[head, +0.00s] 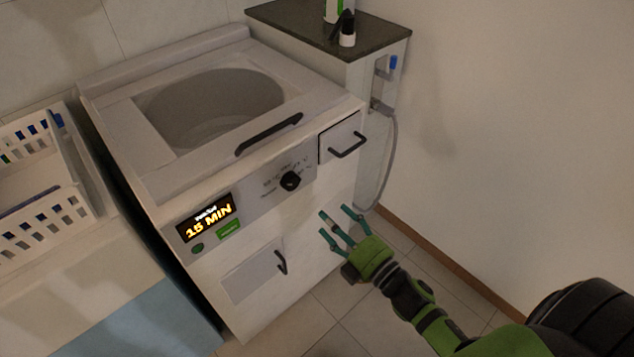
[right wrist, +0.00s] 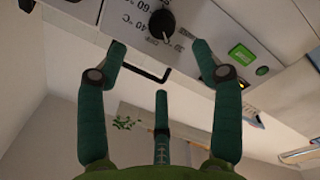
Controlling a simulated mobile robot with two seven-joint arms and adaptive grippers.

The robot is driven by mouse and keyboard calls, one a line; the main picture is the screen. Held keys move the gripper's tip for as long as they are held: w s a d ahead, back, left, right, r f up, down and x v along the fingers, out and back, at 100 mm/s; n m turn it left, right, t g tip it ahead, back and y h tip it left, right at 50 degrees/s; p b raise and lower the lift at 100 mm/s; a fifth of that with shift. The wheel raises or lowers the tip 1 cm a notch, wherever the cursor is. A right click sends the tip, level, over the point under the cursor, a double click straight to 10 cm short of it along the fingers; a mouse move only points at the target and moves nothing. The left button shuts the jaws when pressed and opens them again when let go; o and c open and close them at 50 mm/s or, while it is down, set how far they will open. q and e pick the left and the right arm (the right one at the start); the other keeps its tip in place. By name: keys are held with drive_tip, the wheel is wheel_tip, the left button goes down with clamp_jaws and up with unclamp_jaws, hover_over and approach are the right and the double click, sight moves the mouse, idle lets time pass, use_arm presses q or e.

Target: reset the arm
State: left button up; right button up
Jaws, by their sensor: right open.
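My right gripper (head: 342,221) is open and empty in front of the right part of a white washing machine (head: 230,260). Its green arm comes in from the lower right of the head view. In the right wrist view its spread fingers (right wrist: 158,75) show below the machine's front panel, with the dark knob (right wrist: 162,24) and green button (right wrist: 243,55) beyond them. No finger is seen holding anything. My left gripper is not in view.
The machine has a lid handle (head: 269,133), a drawer handle (head: 348,145) and a small door handle (head: 281,262). A white basket (head: 40,232) stands at left. A dark-topped cabinet (head: 335,40) and hose (head: 389,160) stand at the back. Tiled floor (head: 390,330) is clear.

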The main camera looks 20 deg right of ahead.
drive_tip(key=s+d+f+m+g+h+p, duration=0.15)
drive_tip(key=s+f+m+g, duration=0.3)
drive_tip(key=f, duration=0.85)
drive_tip(key=s+d+f+m+g+h+p, duration=0.1)
drive_tip(key=s+d+f+m+g+h, duration=0.25)
drive_tip(key=f, duration=0.95)
drive_tip(key=s+a+f+m+g, duration=0.1)
drive_tip(key=s+f+m+g, duration=0.1)
drive_tip(key=s, duration=0.7)
drive_tip(key=s+a+f+m+g, duration=0.1)
drive_tip(key=s+f+g, duration=0.2)
drive_tip(key=s+f, duration=0.4)
drive_tip(key=s+a+f+m+g+p, duration=0.1)
drive_tip(key=s+f, duration=0.4)
drive_tip(key=s, duration=0.7)
drive_tip(key=m+g, duration=0.1)
drive_tip(key=g, duration=0.1)
drive_tip(key=shift+s+a+f+m+g, duration=0.15)
drive_tip(key=shift+s+f+m+g, duration=0.05)
drive_tip(key=shift+m+g, duration=0.1)
